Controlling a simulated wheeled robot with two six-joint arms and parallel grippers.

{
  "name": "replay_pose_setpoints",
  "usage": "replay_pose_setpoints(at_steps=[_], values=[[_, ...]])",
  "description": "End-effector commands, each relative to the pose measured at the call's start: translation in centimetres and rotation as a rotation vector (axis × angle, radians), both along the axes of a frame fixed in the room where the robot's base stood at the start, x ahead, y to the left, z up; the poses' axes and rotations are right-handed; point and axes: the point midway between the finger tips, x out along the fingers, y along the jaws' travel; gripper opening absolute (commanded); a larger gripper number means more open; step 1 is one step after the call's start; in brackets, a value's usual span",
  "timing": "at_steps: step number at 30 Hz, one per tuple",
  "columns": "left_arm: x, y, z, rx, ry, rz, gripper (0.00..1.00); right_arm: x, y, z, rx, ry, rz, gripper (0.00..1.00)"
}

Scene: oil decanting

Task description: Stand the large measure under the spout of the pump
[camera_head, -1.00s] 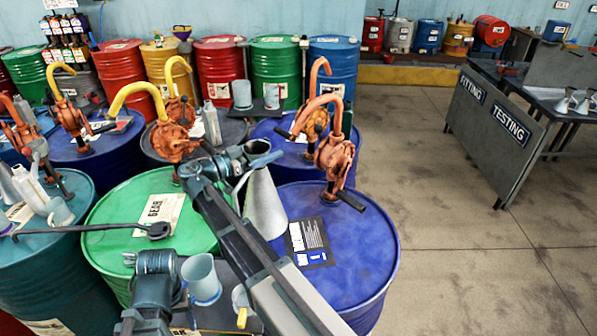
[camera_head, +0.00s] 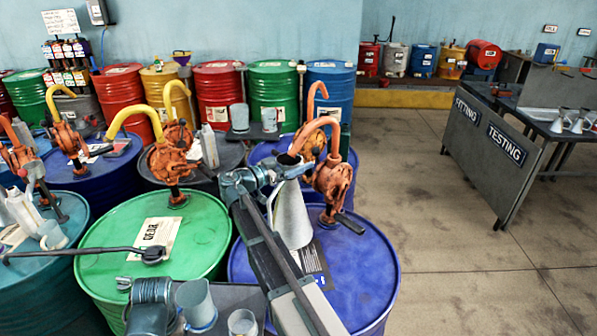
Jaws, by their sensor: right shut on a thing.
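The large measure (camera_head: 291,218) is a grey metal cone, wide at the base, over the near blue drum. My right gripper (camera_head: 277,172) is shut on it near the top. It looks roughly upright; I cannot tell whether its base touches the drum. The orange pump (camera_head: 331,180) stands on this drum just right of the measure. Its curved spout (camera_head: 325,122) bends left and down, its end close to the measure's top; exact alignment is unclear. My left wrist (camera_head: 150,292) shows at the bottom left; its fingers are not clear.
The near blue drum (camera_head: 362,262) has a dark label beside the measure. A second orange pump stands behind. A green drum (camera_head: 110,232) is at the left. Smaller grey measures (camera_head: 195,303) stand at the bottom. Open floor (camera_head: 460,260) lies to the right.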

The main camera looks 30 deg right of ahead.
Motion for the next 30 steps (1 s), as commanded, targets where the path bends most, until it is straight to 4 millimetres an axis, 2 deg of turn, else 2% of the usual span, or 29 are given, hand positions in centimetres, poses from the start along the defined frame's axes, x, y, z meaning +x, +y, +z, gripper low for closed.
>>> replay_pose_setpoints(at_steps=[2,6,10,25,26,27,30], values=[[0.0,0.0,-0.2,0.000,0.000,0.000,0.68,0.1,-0.9,-0.1,-0.003,0.001,-0.003,0.00],[0.0,0.0,-2.3,0.000,0.000,0.001,0.68,0.1,-0.7,-2.2,-0.003,0.001,-0.001,0.00],[0.0,0.0,-3.6,0.000,0.000,0.001,0.68,0.0,-0.7,-3.5,-0.003,0.001,-0.001,0.00],[0.0,0.0,-4.0,0.000,0.000,0.001,0.68,0.1,-0.6,-3.9,-0.003,0.001,-0.001,0.00],[0.0,0.0,-3.9,0.000,0.000,0.001,0.68,0.1,-0.6,-3.9,0.000,0.000,-0.001,0.94],[0.0,0.0,-3.9,0.000,0.000,0.001,0.68,0.1,-0.6,-3.9,0.000,0.000,-0.001,1.00],[0.0,0.0,-3.9,0.000,0.000,0.001,0.68,0.1,-0.6,-3.9,0.000,0.000,-0.001,1.00]])
